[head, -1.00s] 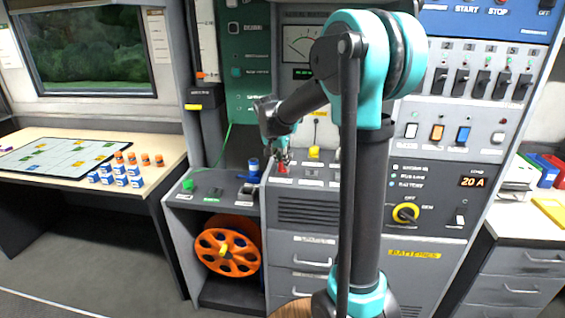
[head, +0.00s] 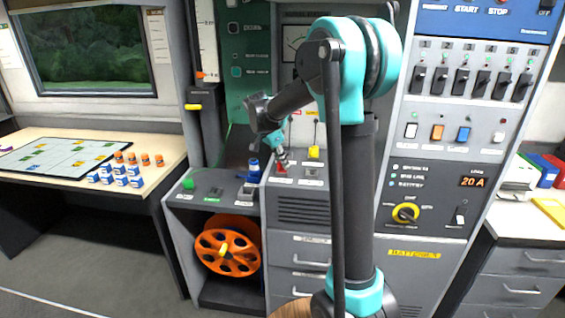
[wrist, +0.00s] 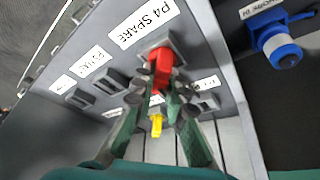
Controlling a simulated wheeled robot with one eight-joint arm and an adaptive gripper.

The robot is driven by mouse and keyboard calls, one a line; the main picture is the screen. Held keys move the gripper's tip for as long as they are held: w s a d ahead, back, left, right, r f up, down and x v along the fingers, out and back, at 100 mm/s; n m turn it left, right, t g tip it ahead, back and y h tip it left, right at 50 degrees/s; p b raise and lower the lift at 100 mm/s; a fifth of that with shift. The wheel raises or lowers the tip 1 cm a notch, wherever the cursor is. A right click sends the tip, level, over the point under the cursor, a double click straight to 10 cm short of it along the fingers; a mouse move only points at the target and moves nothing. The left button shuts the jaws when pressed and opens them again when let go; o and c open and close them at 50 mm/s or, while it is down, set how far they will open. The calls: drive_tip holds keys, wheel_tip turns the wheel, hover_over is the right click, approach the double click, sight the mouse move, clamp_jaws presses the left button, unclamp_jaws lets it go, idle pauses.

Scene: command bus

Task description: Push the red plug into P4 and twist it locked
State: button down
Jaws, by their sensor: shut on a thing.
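The red plug (wrist: 161,62) is at the square grey socket labelled P4 SPARE (wrist: 145,23) on the sloping panel in the wrist view. It also shows in the head view as a small red patch (head: 281,168) below my gripper (head: 284,158). In the wrist view my gripper (wrist: 160,90) is shut on the red plug, with a finger on either side of it. The plug's base meets the socket; its exact depth and whether it is locked cannot be told.
A yellow plug (wrist: 156,125) is close by, seen between my fingers. A blue-and-white connector (wrist: 278,45) is at upper right in the wrist view. Other labelled sockets line the same panel. An orange cable reel (head: 227,246) is in the shelf below left.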

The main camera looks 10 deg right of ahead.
drive_tip(key=c, duration=1.5)
unclamp_jaws()
drive_tip(key=shift+o, duration=0.2)
drive_tip(key=v, duration=1.2)
drive_tip(key=s+d+f+n+y, duration=0.1)
drive_tip(key=s+f+n, duration=0.3)
drive_tip(key=s+f, duration=0.4)
drive_tip(key=s+d+f+n+t+y, duration=0.1)
drive_tip(key=s+d+f+n, duration=0.3)
drive_tip(key=s+f, duration=0.3)
drive_tip(key=s+d+f+n+t+y, duration=0.1)
drive_tip(key=s+f+n, duration=0.4)
drive_tip(key=s, duration=0.8)
wheel_tip(320, 180, down, 4)
drive_tip(key=shift+s+d+r+y, duration=0.15)
drive_tip(key=shift+s+d+y, duration=0.15)
drive_tip(key=shift+d+y, duration=0.6)
